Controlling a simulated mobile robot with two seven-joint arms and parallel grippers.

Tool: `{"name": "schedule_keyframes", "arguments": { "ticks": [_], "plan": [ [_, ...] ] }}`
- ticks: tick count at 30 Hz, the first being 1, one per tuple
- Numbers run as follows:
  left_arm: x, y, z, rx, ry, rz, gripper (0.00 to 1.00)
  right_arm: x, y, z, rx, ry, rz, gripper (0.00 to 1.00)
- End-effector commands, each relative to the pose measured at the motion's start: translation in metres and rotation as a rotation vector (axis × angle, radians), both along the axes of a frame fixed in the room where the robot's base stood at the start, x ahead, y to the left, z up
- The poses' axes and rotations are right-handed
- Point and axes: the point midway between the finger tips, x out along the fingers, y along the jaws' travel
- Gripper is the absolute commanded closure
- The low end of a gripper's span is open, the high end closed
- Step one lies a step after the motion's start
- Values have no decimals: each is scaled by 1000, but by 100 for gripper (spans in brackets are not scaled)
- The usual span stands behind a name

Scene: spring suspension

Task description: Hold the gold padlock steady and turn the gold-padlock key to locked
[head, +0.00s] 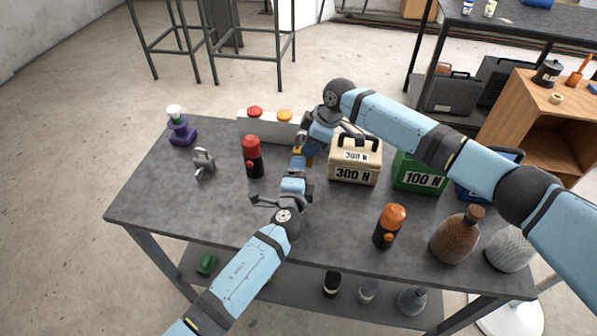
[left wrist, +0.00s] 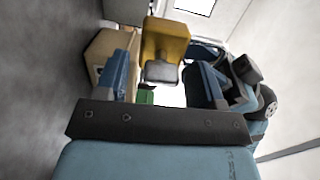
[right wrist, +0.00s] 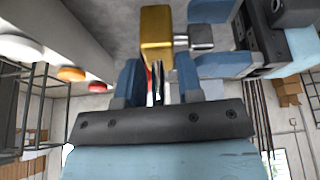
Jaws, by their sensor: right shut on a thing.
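The gold padlock (head: 297,150) is held up above the table and is partly hidden by my grippers in the head view. My right gripper (right wrist: 158,70) is shut on its gold body (right wrist: 157,35). A grey metal piece, apparently the key (right wrist: 200,37), sticks out from the padlock toward my left gripper. In the left wrist view the gold body (left wrist: 165,40) is ahead, with the grey key end (left wrist: 161,72) facing me. My left gripper (left wrist: 160,80) is open, its fingers on either side of the key end with gaps showing. The key's turn position is not clear.
A grey padlock (head: 203,160), a red-topped bottle (head: 253,158), a cream 300 N box (head: 354,163) and a green 100 N box (head: 419,174) stand around the grippers. A panel with red and orange buttons (head: 268,128) is behind. The table's front left (head: 170,215) is clear.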

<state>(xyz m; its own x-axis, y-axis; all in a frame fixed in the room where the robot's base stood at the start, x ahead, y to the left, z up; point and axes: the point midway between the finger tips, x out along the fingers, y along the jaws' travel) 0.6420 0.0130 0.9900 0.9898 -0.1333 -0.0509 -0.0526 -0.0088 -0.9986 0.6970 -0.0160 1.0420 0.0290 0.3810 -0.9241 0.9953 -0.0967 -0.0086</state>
Motion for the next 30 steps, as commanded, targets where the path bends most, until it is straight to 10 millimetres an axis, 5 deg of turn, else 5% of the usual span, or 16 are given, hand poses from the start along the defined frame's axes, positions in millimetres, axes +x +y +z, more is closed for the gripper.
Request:
{"name": "schedule_keyframes", "arguments": {
  "ticks": [8,21,30],
  "plan": [
    [-2,0,1,0,-1,-1,38,0,1,0,1,0,1,99],
    [-64,8,3,0,0,-2,38,-1,1,0,1,0,1,99],
    [-74,10,4,0,-1,-1,38,-1,1,0,1,0,1,99]
  ]
}}
